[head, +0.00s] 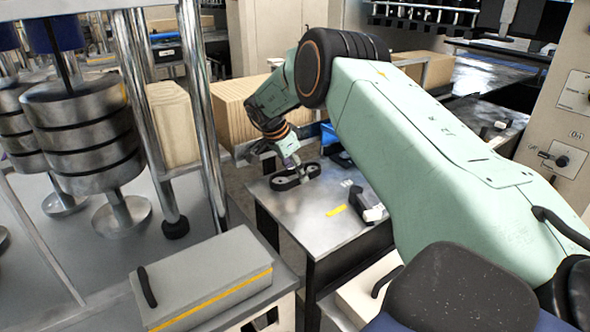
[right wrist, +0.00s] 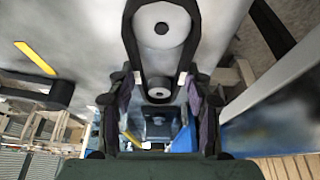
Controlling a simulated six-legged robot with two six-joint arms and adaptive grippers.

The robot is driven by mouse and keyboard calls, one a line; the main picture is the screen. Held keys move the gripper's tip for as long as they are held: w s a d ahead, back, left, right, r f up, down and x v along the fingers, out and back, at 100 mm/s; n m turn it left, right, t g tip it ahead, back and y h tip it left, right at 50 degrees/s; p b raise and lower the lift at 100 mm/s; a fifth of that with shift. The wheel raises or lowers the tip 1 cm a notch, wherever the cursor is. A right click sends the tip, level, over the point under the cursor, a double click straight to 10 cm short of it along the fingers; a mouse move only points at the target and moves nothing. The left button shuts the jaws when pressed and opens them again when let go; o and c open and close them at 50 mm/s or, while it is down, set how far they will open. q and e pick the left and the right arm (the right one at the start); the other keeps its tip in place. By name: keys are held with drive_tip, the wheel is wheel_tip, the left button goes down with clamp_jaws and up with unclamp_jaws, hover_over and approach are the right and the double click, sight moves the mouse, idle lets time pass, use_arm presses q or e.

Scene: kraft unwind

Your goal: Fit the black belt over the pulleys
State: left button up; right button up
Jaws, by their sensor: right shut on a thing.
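The black belt (head: 287,187) is a dark loop at the far side of the small metal table. In the right wrist view the belt (right wrist: 131,42) runs around a large light pulley (right wrist: 162,38) and reaches down around a smaller pulley (right wrist: 159,91). Whether it is fully seated on the small pulley I cannot tell. My right gripper (head: 291,161) points down at the belt from behind. Its fingers (right wrist: 160,99) stand on both sides of the belt's near end and are shut on it. My left gripper is not in view.
The metal table (head: 305,220) carries a yellow strip (head: 336,211) and a dark block with a white end (head: 373,213). A grey box (head: 205,280) stands front left. Metal posts and stacked rollers (head: 85,130) rise at the left.

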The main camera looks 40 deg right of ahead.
drive_tip(key=o, duration=1.3)
drive_tip(key=shift+c, duration=0.2)
